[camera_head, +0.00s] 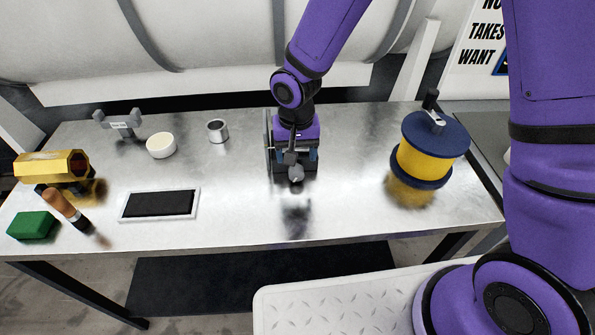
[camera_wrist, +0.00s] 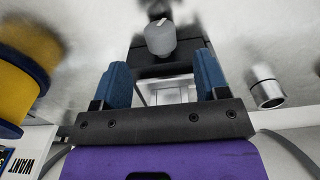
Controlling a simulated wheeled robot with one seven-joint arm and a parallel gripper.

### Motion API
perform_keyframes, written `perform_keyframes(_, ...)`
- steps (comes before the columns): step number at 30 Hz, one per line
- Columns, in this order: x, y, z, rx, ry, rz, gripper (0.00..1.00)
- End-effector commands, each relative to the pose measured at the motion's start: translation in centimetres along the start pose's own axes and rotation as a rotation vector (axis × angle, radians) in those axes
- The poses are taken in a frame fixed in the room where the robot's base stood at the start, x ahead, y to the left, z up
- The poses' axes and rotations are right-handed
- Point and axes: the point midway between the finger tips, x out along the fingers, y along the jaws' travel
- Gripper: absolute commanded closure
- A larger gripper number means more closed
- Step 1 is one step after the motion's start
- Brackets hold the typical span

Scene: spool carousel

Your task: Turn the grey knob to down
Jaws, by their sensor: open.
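The grey knob (camera_head: 296,173) sticks out of a dark box-like unit (camera_head: 282,165) near the middle of the steel table. In the wrist view the knob (camera_wrist: 160,38) is a rounded grey cylinder, seen just beyond my fingertips and roughly centred between their lines. My gripper (camera_head: 296,155) is over the unit and hides much of it in the head view. In the wrist view my gripper (camera_wrist: 163,72) has its two blue fingers well apart, with nothing held between them.
A blue-and-yellow spool (camera_head: 424,165) stands right of the unit. To the left are a silver cup (camera_head: 217,131), a white bowl (camera_head: 161,145), a black-centred tray (camera_head: 124,212), a gold hexagonal part (camera_head: 45,166), a brown-handled tool (camera_head: 66,207) and a green block (camera_head: 32,225). The table (camera_head: 345,215) is clear in front.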

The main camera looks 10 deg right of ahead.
Motion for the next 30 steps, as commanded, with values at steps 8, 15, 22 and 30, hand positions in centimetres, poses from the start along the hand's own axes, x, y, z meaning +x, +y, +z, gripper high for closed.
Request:
perform_keyframes(8, 4.7, 0.1, 0.1, -0.002, -0.003, 0.002, 0.33)
perform_keyframes(15, 6.8, 0.0, 0.0, -0.001, 0.000, 0.001, 0.33)
perform_keyframes(22, 7.2, 0.1, 0.0, 0.000, 0.001, 0.000, 0.33)
perform_keyframes(30, 7.2, 0.0, 0.0, 0.000, 0.001, 0.000, 0.62)
